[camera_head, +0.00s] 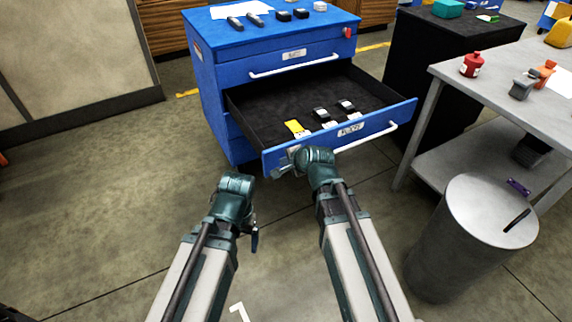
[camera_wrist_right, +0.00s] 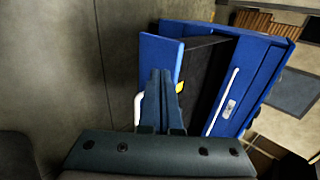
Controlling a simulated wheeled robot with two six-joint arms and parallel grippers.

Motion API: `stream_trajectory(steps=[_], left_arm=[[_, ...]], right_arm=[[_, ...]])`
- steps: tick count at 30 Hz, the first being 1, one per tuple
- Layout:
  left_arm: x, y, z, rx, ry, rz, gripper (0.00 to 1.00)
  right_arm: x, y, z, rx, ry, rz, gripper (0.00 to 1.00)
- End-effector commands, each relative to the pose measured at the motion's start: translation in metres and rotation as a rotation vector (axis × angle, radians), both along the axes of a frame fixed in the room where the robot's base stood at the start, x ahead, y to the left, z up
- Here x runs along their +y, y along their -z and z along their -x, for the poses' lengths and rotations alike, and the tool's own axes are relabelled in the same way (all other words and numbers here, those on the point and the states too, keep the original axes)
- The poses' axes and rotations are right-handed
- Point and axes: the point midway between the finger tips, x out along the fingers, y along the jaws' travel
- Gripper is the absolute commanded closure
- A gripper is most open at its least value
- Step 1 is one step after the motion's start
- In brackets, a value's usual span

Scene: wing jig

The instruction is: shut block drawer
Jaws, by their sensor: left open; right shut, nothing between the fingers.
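The block drawer (camera_head: 330,132) of the blue cabinet is pulled well out, with a black lining, a white handle (camera_head: 367,139) and a label on its front. Several small blocks and a yellow item (camera_head: 296,128) lie inside. My right gripper (camera_head: 280,171) is shut and empty at the left end of the drawer front. In the right wrist view its closed fingers (camera_wrist_right: 161,85) overlap the drawer front (camera_wrist_right: 157,58); I cannot tell whether they touch it. My left gripper (camera_head: 254,238) is low over the floor, apart from the drawer, with its fingers mostly hidden behind the wrist.
The upper drawer (camera_head: 280,70) is closed. The cabinet top (camera_head: 235,33) holds paper, tools and small blocks. A grey table (camera_head: 500,82) with red and orange items stands at right, beside a grey drum (camera_head: 450,235). The floor at left is clear.

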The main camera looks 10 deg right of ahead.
Motion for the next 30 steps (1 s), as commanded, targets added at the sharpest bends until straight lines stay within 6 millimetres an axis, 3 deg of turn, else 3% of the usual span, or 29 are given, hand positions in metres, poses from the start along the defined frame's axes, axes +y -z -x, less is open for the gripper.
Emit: stream_trajectory(steps=[1, 11, 12, 18, 30], left_arm=[[0.000, 0.012, 0.000, 0.000, 0.000, 0.000, 0.08], [0.001, 0.057, 0.000, -0.002, 0.002, -0.006, 0.08], [0.001, 0.048, 0.000, -0.001, 0.002, -0.005, 0.08], [0.001, 0.047, 0.000, -0.002, 0.001, -0.005, 0.08], [0.001, 0.047, 0.000, -0.002, 0.001, -0.005, 0.08]], right_arm=[[0.003, 0.012, -0.009, 0.000, -0.001, 0.000, 1.00], [0.019, 0.057, -0.055, 0.000, -0.002, 0.001, 1.00], [0.022, 0.048, -0.064, -0.001, -0.003, 0.001, 1.00], [0.030, 0.047, -0.084, 0.000, 0.000, 0.000, 1.00], [0.031, 0.047, -0.086, 0.000, -0.001, 0.001, 1.00]])
